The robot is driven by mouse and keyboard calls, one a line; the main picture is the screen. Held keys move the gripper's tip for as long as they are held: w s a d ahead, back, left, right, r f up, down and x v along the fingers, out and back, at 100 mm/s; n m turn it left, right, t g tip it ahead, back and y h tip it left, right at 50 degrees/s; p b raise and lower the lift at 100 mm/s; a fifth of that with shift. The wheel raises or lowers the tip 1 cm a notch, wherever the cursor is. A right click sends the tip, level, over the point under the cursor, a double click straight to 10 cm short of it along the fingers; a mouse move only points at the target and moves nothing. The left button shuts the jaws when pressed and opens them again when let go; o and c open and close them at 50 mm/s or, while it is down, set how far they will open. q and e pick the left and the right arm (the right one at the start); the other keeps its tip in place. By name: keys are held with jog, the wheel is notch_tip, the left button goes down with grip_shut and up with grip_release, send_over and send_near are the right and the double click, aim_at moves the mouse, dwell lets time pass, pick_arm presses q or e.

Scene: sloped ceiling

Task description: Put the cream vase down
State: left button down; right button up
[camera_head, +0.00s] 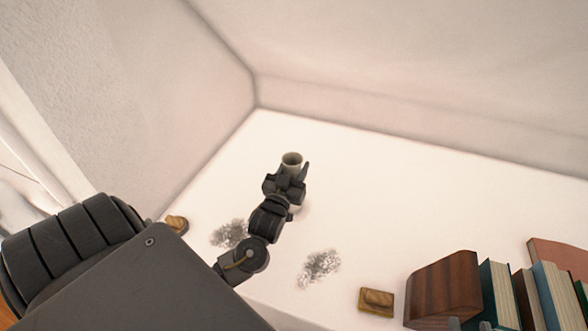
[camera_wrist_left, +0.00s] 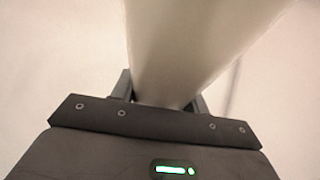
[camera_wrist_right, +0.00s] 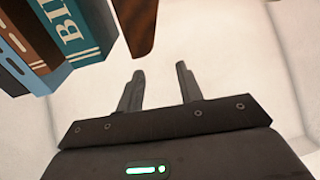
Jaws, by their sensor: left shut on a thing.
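The cream vase (camera_head: 292,159) stands roughly upright over the white surface, with its open rim toward the camera. My left gripper (camera_head: 287,178) is shut around it below the rim. In the left wrist view the pale vase (camera_wrist_left: 190,45) fills the space between the fingers (camera_wrist_left: 160,92). Most of its lower part is hidden behind the gripper in the head view, and I cannot tell whether its base touches the surface.
The white surface (camera_head: 400,190) is clear right of the vase, up to the walls. A dark wooden block (camera_head: 443,287) and several books (camera_head: 550,295) stand at lower right. Small wooden pieces (camera_head: 376,301) (camera_head: 177,223) and grey mottled patches (camera_head: 319,268) (camera_head: 229,233) lie nearer the front.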

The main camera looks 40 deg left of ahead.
pick_arm(q)
jog(key=c, duration=0.7)
grip_release()
pick_arm(e)
jog(key=shift+r, duration=0.1)
pick_arm(q)
jog(key=shift+r, duration=0.1)
jog(key=p+v, duration=0.1)
jog(key=v, duration=1.1)
pick_arm(e)
jog(key=d+f+h, duration=0.1)
jog(key=d+f+g, duration=0.1)
jog(key=f, duration=0.1)
jog(key=f+m+g+h, duration=0.1)
jog(key=shift+d+f+h, duration=0.3)
jog(key=shift+d+f, duration=0.05)
jog(key=shift+d, duration=0.05)
